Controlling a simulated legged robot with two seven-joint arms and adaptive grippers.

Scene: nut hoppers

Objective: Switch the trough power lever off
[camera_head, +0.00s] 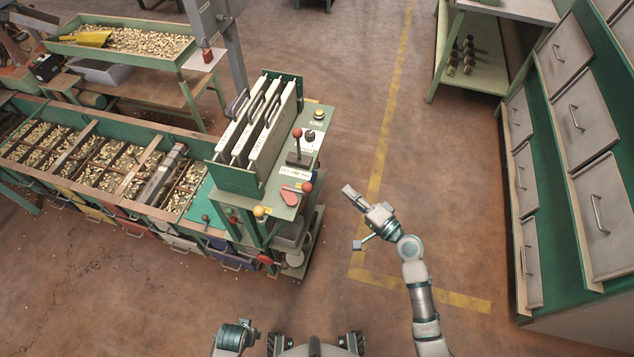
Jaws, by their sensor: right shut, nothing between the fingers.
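A control panel (281,210) tops the near end of the green trough bench. A lever with a red ball knob (297,133) stands upright from a dark base on it. A second red knob (306,187) is on a low handle nearer me, beside a red plate (289,198). A yellow knob (259,212) sits at the near corner. The labels are too small to read, so I cannot tell which lever is the trough power one. My right gripper (347,191) is shut and empty, right of the panel and apart from it. My left gripper is out of view.
White panels with handles (266,125) stand in a green rack on the bench. The long trough (92,163) holds nuts in compartments. A drawer cabinet (555,150) lines the right side. The floor between bench and cabinet is clear, with yellow lines.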

